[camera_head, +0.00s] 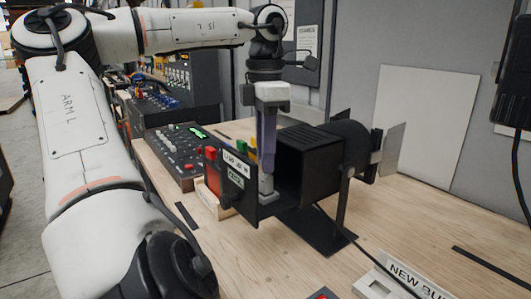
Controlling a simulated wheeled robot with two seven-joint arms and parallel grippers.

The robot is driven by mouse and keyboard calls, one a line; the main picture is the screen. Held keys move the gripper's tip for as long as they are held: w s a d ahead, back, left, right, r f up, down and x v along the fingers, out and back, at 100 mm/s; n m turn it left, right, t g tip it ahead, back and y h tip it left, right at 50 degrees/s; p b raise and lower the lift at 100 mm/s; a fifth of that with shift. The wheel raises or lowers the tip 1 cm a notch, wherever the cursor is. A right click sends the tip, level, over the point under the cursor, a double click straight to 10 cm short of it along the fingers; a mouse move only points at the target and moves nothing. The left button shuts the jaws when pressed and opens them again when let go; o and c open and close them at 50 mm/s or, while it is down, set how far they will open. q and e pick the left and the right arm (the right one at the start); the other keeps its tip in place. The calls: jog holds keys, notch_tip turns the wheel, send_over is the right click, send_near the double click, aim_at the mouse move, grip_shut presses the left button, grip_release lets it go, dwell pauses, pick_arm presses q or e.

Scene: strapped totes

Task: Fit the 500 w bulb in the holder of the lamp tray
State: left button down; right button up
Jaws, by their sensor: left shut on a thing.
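My left gripper (266,165) points straight down over the lamp tray, its long purple-grey fingers shut. A small pale grey piece shows at the fingertips, low behind the tray's front plate; I take it for the 500 W bulb (266,186), but its outline is too small to make out surely. The lamp tray (232,178) has a black front plate with white labels and a dark knob, and stands out to the left of the black lamp housing (309,160). The holder is hidden behind the plate and fingers. I cannot tell whether the bulb touches it. My right gripper is out of view.
A white holder labelled "NEW BU..." (400,284) is at the bottom right. A control box with red buttons (181,154) stands behind left. The lamp's stand (343,205) and a black cable are to the right.

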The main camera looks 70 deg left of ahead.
pick_arm(q)
jog(key=shift+f+b, duration=0.4)
jog(key=shift+f, duration=0.15)
jog(key=c, duration=1.5)
grip_release()
jog(key=shift+c, duration=0.2)
notch_tip(320, 180, up, 10)
jog(key=shift+r+p, duration=0.2)
jog(key=shift+p, duration=0.5)
